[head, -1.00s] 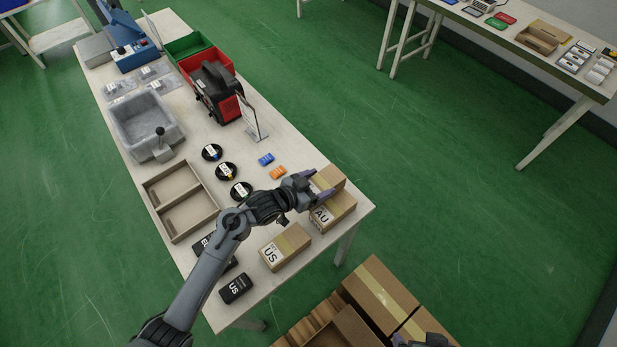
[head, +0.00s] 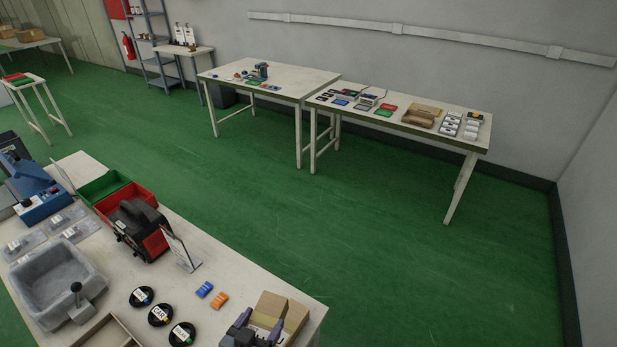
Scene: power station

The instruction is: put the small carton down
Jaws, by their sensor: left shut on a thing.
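The small carton (head: 271,304) is a brown cardboard box at the bottom of the head view, near the right end of the long workbench (head: 225,262). My left gripper (head: 254,333) is at its near side, shut on it; the fingers are partly cut off by the picture's lower edge. Another brown cardboard face (head: 296,318) shows right beside it. I cannot tell whether the small carton touches what is below it. My right gripper is out of the picture.
Blue (head: 204,289) and orange (head: 218,300) packs and several black spools (head: 160,315) lie left of the carton. A sign stand (head: 182,252) and a red-black machine (head: 140,230) stand farther back. Green floor separates this bench from the stocked far table (head: 400,125).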

